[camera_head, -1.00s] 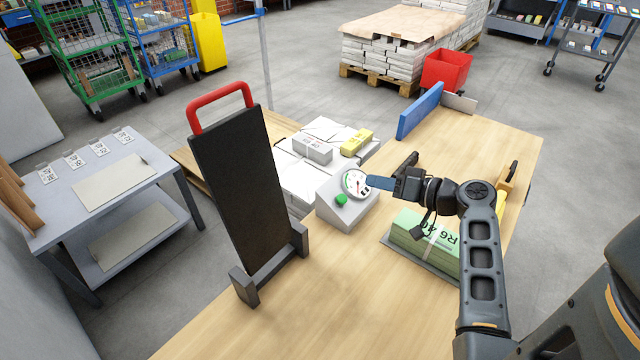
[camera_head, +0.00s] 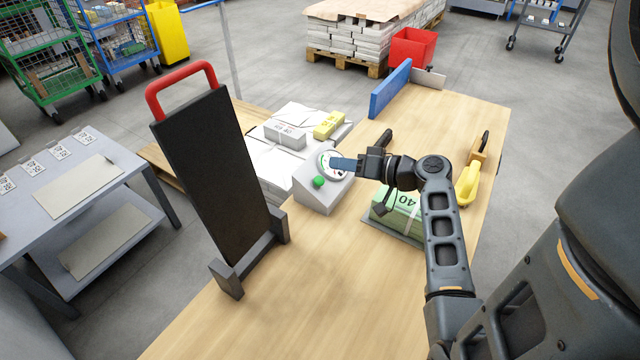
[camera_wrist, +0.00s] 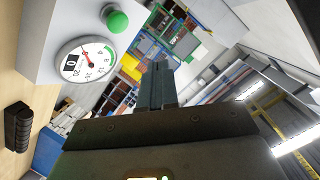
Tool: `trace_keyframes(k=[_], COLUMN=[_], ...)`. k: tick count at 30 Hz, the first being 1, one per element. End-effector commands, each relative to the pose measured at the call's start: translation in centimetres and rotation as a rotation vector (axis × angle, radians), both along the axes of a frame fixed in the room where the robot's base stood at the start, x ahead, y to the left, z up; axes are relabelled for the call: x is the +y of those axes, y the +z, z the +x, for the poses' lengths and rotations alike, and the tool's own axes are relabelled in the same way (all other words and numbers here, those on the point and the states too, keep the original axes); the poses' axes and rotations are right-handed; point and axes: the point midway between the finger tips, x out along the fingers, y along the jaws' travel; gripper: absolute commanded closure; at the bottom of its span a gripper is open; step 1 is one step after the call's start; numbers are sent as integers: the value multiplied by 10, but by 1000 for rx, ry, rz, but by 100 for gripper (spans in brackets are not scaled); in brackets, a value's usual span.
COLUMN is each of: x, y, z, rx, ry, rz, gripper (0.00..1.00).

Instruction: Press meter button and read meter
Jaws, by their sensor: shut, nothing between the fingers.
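The meter is a light grey sloped box (camera_head: 312,196) on the wooden table, with a round white dial and a green button (camera_head: 319,181) on its face. In the head view my gripper (camera_head: 333,163) is shut and empty, its blue-grey fingertips overlapping the dial, right of and above the button. In the wrist view the dial (camera_wrist: 84,60) shows a red needle and a small dark window that looks to hold a 0; the exact needle reading is unclear. The button (camera_wrist: 117,21) stands out from the face, apart from the fingers (camera_wrist: 158,80).
A black board with a red handle (camera_head: 215,180) stands left of the meter. A green strapped bundle (camera_head: 396,212) lies below my wrist. A yellow tool (camera_head: 468,184) and a blue upright plate (camera_head: 390,90) are on the table. The front tabletop is clear.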

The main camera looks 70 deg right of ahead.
Motion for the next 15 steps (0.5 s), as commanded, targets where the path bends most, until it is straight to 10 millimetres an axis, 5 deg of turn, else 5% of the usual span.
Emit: trace_keyframes(k=[7, 15], x=[-4, -6], y=[-35, -48], z=[17, 26], rx=[0, 2], ry=[2, 0], rz=[-1, -1], gripper=[100, 100])
